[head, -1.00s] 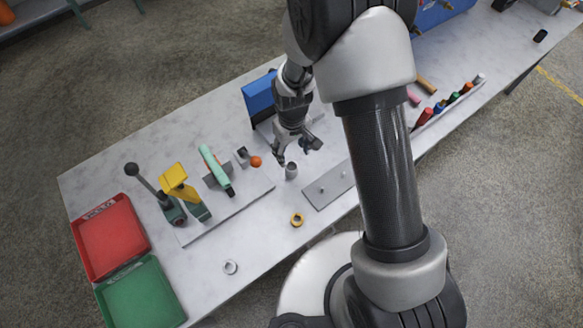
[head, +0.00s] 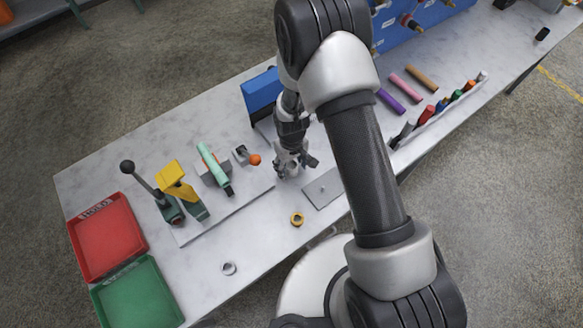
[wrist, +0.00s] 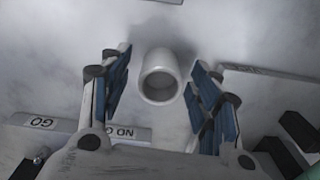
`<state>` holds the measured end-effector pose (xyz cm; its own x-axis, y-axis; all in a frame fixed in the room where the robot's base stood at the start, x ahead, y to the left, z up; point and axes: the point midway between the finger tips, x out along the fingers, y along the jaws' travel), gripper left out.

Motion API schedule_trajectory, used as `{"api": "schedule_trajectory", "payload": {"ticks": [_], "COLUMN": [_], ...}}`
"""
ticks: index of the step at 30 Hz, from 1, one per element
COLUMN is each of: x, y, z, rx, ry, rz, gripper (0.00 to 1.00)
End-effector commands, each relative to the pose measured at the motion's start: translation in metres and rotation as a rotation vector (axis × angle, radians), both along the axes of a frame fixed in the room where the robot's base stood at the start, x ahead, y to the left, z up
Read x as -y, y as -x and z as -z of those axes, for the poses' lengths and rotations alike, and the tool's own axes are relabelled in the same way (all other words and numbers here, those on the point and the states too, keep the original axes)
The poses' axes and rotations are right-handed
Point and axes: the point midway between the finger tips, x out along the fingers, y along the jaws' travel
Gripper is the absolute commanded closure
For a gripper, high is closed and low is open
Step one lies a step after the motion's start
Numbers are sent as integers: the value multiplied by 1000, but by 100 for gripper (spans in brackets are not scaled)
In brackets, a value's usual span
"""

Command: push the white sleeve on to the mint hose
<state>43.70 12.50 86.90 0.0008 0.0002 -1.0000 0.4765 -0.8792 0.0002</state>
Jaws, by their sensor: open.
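The white sleeve (wrist: 160,82), a short hollow cylinder, stands on the bench in the wrist view, its round opening facing the camera. My gripper (wrist: 163,84) is open, with one blue-padded finger on each side of the sleeve and a gap to both. In the head view my gripper (head: 295,169) is low over the bench and largely hides the sleeve. The mint hose (head: 209,159) lies tilted in a grey holder on the fixture plate, left of my gripper. A mint piece (wrist: 300,128) shows at the wrist view's lower right.
An orange-tipped lever (head: 254,159) stands between the hose and my gripper. A yellow clamp (head: 174,174) stands left of the hose. A grey plate (head: 322,190), a yellow ring (head: 297,219) and a pale ring (head: 229,268) lie nearby. Red (head: 105,236) and green (head: 138,296) trays are at left.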

Motion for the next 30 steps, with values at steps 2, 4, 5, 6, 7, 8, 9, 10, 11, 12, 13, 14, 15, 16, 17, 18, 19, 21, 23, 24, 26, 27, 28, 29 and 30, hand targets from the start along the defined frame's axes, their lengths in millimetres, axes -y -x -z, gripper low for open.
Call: {"api": "schedule_trajectory", "payload": {"ticks": [2,4,5,6,7,8,9,10,11,12,13,14,15,16,17,18,19,21,23,24,26,27,28,29,30], "x": [0,0,0,0,0,0,0,0,0,0,0,0,0,0,0,0,0,0,0,0,0,0,0,0,0], "y": [0,0,0,0,0,0,0,0,0,0,0,0,0,0,0,0,0,0,0,0,0,0,0,0,0], "z": [0,0,0,0,0,0,0,-1,-1,-1,-1,-1,-1,-1,-1,-1,-1,-1,-1,-1,-1,-1,-1,-1,-2], "rx": [0,0,0,0,0,0,0,0,0,0,0,0,0,-1,0,0,0,0,0,0,0,0,0,0,0], "ry": [0,0,0,0,0,0,0,0,0,0,0,0,0,0,0,0,0,0,0,0,0,0,0,0,0], "rz": [0,0,0,0,0,0,0,0,0,0,0,0,0,0,0,0,0,0,0,0,0,0,0,0,0], "gripper": [43,47,49,52,54,56,59,61,63,65,67,69,72,74,76,79,81,85,87,87,87,87,87,87,87]}}
